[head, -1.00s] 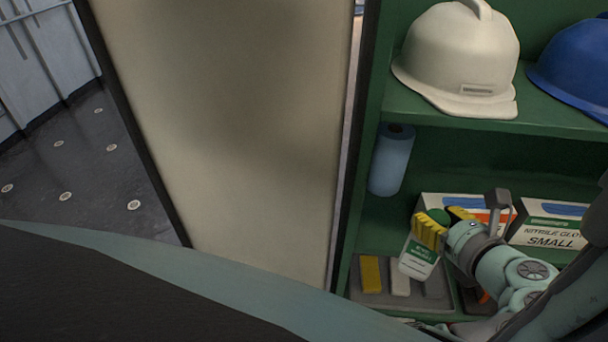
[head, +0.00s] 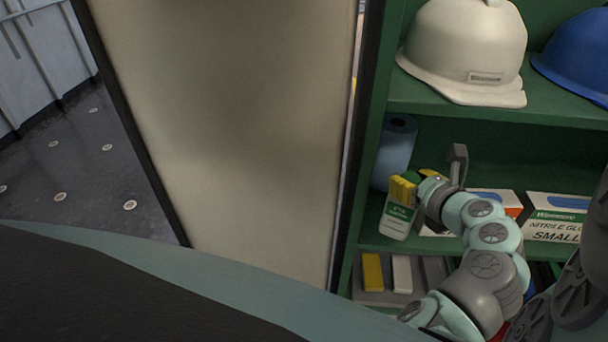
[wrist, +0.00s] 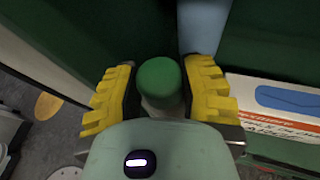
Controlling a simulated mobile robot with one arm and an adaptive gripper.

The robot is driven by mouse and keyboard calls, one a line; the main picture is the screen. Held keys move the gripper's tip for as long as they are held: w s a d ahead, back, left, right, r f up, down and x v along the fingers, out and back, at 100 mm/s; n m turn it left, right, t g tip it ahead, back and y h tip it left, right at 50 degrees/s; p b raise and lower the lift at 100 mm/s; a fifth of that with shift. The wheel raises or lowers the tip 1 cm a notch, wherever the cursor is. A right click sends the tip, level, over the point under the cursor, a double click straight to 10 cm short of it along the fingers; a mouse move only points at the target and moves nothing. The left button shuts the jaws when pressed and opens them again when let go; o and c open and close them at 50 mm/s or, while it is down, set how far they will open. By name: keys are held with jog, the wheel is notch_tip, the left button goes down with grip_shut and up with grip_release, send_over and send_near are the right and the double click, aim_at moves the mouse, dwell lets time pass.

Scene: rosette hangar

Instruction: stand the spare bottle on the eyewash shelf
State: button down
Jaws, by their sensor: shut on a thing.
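The bottle (head: 397,222) is white with a green label and a green cap, and its lower part shows below my yellow fingers. My gripper (head: 407,190) is shut on it and holds it roughly upright at the front of the green middle shelf (head: 366,240), left of the glove boxes. In the wrist view the green cap (wrist: 159,77) shows between the two yellow fingers of my gripper (wrist: 160,100). I cannot tell whether the bottle's base touches the shelf. No marking in view names the eyewash shelf.
A blue roll (head: 394,152) stands behind the bottle. A nitrile glove box (head: 556,217) stands to the right, with another partly behind my arm. A white helmet (head: 465,50) and a blue helmet (head: 575,55) sit above. A grey tray (head: 368,297) with blocks lies below.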

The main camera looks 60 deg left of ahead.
jog(key=w+a+f+p, duration=0.1)
jog(key=w+a+f, duration=0.2)
jog(key=a+f, duration=0.1)
jog(key=shift+a, duration=0.5)
dwell(0.4)
jog(key=c, duration=0.6)
grip_release()
jog(key=shift+w+f, duration=0.1)
jog(key=shift+f, duration=0.05)
